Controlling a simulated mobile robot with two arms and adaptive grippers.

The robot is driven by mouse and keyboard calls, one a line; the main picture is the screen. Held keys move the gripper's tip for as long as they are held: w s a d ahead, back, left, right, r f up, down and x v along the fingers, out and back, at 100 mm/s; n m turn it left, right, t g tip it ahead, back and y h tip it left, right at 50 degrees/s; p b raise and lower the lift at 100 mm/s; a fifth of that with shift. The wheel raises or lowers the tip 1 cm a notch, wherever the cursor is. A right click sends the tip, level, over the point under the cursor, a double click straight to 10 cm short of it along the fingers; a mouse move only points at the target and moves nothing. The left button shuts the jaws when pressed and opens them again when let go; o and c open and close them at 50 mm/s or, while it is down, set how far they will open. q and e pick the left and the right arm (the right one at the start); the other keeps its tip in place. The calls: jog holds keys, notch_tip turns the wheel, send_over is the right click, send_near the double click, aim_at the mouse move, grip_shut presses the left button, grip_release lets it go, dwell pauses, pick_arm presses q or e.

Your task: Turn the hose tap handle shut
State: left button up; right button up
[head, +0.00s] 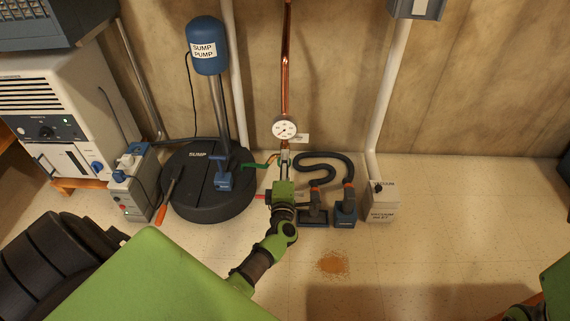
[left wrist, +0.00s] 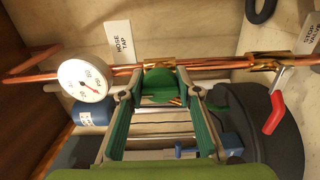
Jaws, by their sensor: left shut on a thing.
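The hose tap's round green handle (left wrist: 158,86) sits on a brass body on the copper pipe, under a white HOSE TAP label (left wrist: 118,42) in the left wrist view. My left gripper (left wrist: 160,92) has a finger on each side of the handle and is shut on it. In the head view my left gripper (head: 284,158) is at the copper pipe (head: 286,70), just below the white gauge (head: 284,128), and mostly hides the tap there. My right gripper is not in view.
A red-handled stop valve (left wrist: 274,112) is on the same pipe, right of the tap in the left wrist view. The black sump lid (head: 190,200) with its blue pump stands left. A vacuum hose (head: 325,158) and vacuum inlet box (head: 380,203) stand right. Floor further right is clear.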

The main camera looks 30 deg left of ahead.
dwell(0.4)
pick_arm(q)
jog(key=o, duration=1.1)
jog(key=v, duration=1.2)
